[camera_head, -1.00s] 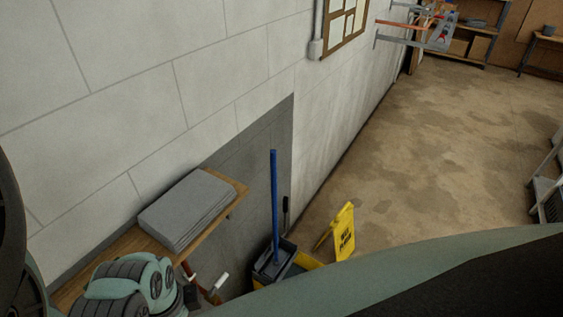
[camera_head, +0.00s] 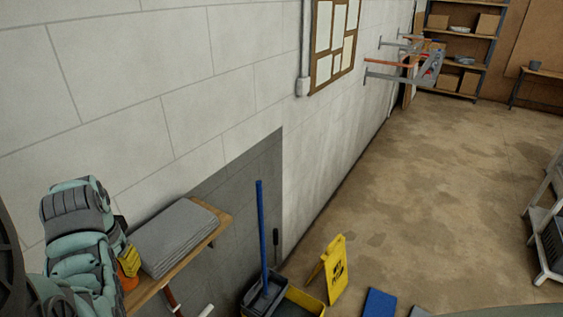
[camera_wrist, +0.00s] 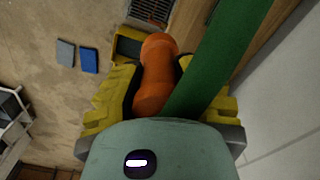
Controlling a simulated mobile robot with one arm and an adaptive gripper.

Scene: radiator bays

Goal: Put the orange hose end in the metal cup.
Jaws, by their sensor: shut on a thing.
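My gripper (camera_wrist: 160,95) has yellow fingers and is shut on the orange hose end (camera_wrist: 154,70). A green strip, apparently the hose (camera_wrist: 222,55), runs from beside the orange end to the top right of the wrist view. In the head view the yellow fingers (camera_head: 130,259) and the orange hose end (camera_head: 126,280) show at the lower left, beside the wooden wall shelf and near the grey folded stack. I cannot make out a metal cup for certain; a small grey vessel (camera_head: 535,65) stands on a far table.
The wooden shelf (camera_head: 219,231) bears a stack of grey cloths (camera_head: 175,235). Below it are a mop bucket (camera_head: 300,303) with a blue pole (camera_head: 261,230) and a yellow floor sign (camera_head: 336,270). Wall brackets (camera_head: 395,78) jut out farther along. The floor beyond is mostly clear.

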